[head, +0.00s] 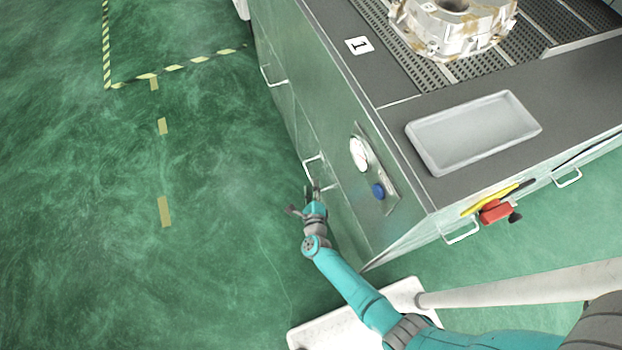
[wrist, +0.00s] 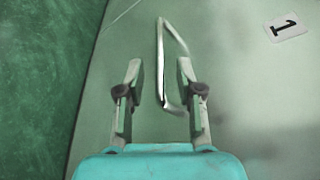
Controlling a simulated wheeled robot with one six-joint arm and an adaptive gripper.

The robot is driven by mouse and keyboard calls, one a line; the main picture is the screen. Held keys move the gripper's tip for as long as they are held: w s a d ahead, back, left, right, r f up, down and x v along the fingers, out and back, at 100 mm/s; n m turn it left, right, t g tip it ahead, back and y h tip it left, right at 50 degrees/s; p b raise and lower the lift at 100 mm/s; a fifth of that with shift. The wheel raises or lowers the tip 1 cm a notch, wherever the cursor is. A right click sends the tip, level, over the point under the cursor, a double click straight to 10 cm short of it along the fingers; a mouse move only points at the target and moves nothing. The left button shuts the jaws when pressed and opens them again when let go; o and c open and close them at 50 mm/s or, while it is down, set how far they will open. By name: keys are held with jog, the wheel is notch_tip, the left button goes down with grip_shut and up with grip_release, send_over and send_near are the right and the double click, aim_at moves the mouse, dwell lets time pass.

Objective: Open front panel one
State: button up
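Front panel one is a flat metal panel (wrist: 245,80) with a "1" label (wrist: 286,27) in the wrist view. It looks closed, flush with the bench's side. Its bar handle (wrist: 160,55) stands out from the face; in the head view a handle (head: 313,163) shows just beyond my gripper (head: 311,195). In the wrist view my gripper (wrist: 159,75) is open, one finger on each side of the handle. The handle's near end lies between the fingers, close to the right one; I cannot tell whether they touch.
The bench top holds a casting (head: 455,30), a grey tray (head: 475,132) and another "1" label (head: 359,45). A control plate with a blue button (head: 378,191) is right of my gripper. Another handle (head: 270,77) is farther along. Green floor (head: 200,270) at left is clear.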

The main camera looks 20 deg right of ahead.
jog(key=shift+x, duration=1.95)
grip_shut()
